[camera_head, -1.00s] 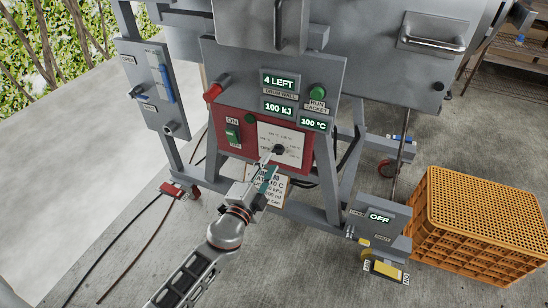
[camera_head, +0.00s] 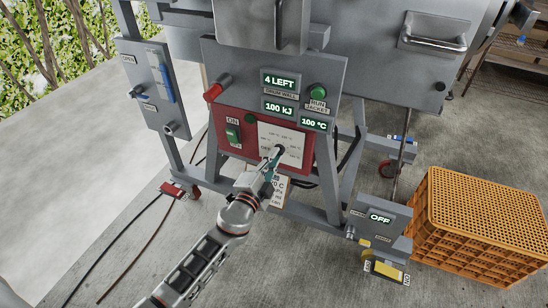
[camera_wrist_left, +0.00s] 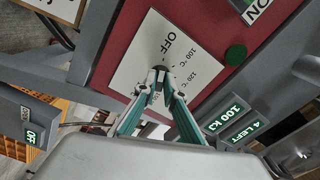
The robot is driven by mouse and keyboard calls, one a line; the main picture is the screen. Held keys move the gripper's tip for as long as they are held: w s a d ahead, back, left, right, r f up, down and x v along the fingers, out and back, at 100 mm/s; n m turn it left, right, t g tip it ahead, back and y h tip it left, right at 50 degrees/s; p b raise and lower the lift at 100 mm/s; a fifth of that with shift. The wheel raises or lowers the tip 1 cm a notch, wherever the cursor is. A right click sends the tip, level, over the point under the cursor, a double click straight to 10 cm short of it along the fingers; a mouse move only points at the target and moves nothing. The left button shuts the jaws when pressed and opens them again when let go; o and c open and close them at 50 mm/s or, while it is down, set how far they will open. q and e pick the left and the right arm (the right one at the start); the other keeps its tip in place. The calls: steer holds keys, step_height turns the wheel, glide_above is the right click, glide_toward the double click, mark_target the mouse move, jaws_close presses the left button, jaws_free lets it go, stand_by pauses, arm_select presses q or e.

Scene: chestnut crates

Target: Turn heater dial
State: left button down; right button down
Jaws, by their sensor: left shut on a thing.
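The heater dial (camera_head: 281,148) is a small dark knob on a white scale plate (camera_head: 292,136) set in the red panel. In the left wrist view the dial (camera_wrist_left: 164,46) shows just beyond my fingertips, with "OFF", "100 °C" and "120 °C" printed around it. My left gripper (camera_head: 276,156) reaches up to the dial from below. Its teal fingers (camera_wrist_left: 158,76) are closed together on the dial and partly hide it. Where the dial's pointer stands is hard to tell. My right gripper is in neither current view.
A green ON/OFF switch (camera_head: 232,134) sits left of the plate. Green displays above read "4 LEFT", "100 kJ" and "100 °C". A red handle (camera_head: 213,92) sticks out at the upper left. An orange crate (camera_head: 480,225) stands at the right. A lower box (camera_head: 380,217) reads "OFF".

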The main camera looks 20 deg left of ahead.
arm_select(q)
steer(key=shift+m, duration=0.3)
arm_select(e)
steer(key=shift+f, duration=0.1)
arm_select(q)
steer(key=m+p, duration=0.1)
steer(key=m, duration=1.6)
steer(key=shift+r+p, duration=0.15)
steer(key=shift+p, duration=0.15)
arm_select(e)
steer(key=shift+s+d+f, duration=0.15)
steer(key=shift+d+f, duration=0.05)
steer(key=shift+d, duration=0.2)
steer(key=shift+s+d+f, duration=0.1)
steer(key=shift+d+f, duration=0.05)
steer(key=shift+d, duration=0.25)
steer(key=shift+s+f, duration=0.1)
arm_select(q)
steer(key=c, duration=2.1)
jaws_free()
steer(key=shift+c, duration=0.2)
